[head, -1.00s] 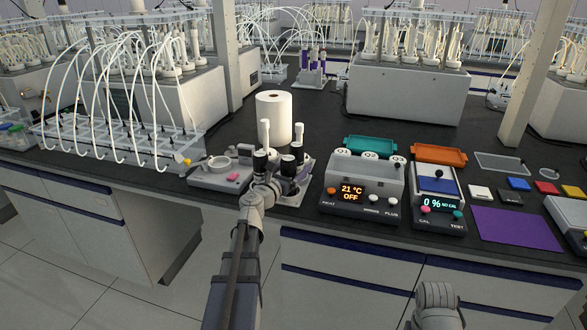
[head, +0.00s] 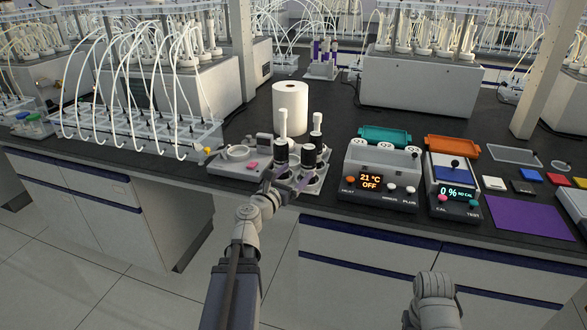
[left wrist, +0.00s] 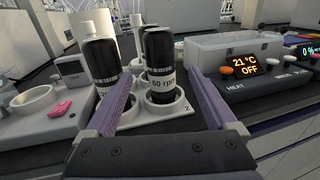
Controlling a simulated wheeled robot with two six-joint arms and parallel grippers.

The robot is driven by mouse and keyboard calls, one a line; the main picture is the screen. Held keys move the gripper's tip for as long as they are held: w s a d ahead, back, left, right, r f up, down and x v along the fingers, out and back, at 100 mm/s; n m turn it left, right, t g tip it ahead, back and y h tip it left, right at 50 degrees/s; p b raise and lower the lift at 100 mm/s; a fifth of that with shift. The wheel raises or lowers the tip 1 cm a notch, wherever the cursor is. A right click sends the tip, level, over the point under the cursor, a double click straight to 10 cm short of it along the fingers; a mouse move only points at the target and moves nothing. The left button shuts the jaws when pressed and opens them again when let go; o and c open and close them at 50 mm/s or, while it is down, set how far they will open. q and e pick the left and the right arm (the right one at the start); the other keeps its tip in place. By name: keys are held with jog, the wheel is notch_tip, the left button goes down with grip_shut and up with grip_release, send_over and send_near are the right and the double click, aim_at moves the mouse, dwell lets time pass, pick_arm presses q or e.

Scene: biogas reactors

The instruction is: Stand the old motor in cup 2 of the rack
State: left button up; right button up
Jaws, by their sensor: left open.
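The rack (head: 311,189) is a light base with several round cups near the bench's front edge. A black motor with a "60 rpm" label (left wrist: 160,50) stands upright in the cup marked 2 in the left wrist view. Another black motor with a white top (left wrist: 100,58) stands to its left, its label partly hidden by a finger. I cannot tell which motor is the old one. My left gripper (left wrist: 163,78) is open, its purple fingers on either side of the 60 rpm motor with gaps. In the head view the left gripper (head: 288,181) is low at the rack's front.
A grey fixture with a round dish and pink button (head: 240,163) adjoins the rack on the left. A heater box reading 21 °C OFF (head: 380,180) stands to the right. A white paper roll (head: 290,105) stands behind. Dark bench shows between them.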

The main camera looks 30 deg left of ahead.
pick_arm(q)
jog(key=shift+s, duration=0.1)
jog(key=s+d+f+m+g+h, duration=0.2)
jog(key=d+f+m+g, duration=0.2)
jog(key=d+m, duration=0.45)
jog(key=s+d+f+m+g+h, duration=0.1)
jog(key=d+f+m+g+h, duration=0.35)
jog(key=d, duration=0.65)
jog(key=s+d+f+m+g+h, duration=0.1)
jog(key=s+d+f+m+g, duration=0.1)
jog(key=d+f+m, duration=0.5)
jog(key=s+d+f+m+g+y, duration=0.2)
jog(key=s+f+m+g+y, duration=0.1)
jog(key=s+m, duration=0.4)
jog(key=s+d+f+m+g+y, duration=0.3)
jog(key=s+m+g+y, duration=0.2)
jog(key=s+m, duration=0.3)
jog(key=m+y, duration=0.1)
jog(key=m, duration=0.3)
jog(key=shift+s+d+f+m, duration=0.2)
jog(key=shift+s+m, duration=0.1)
jog(key=shift+m, duration=0.1)
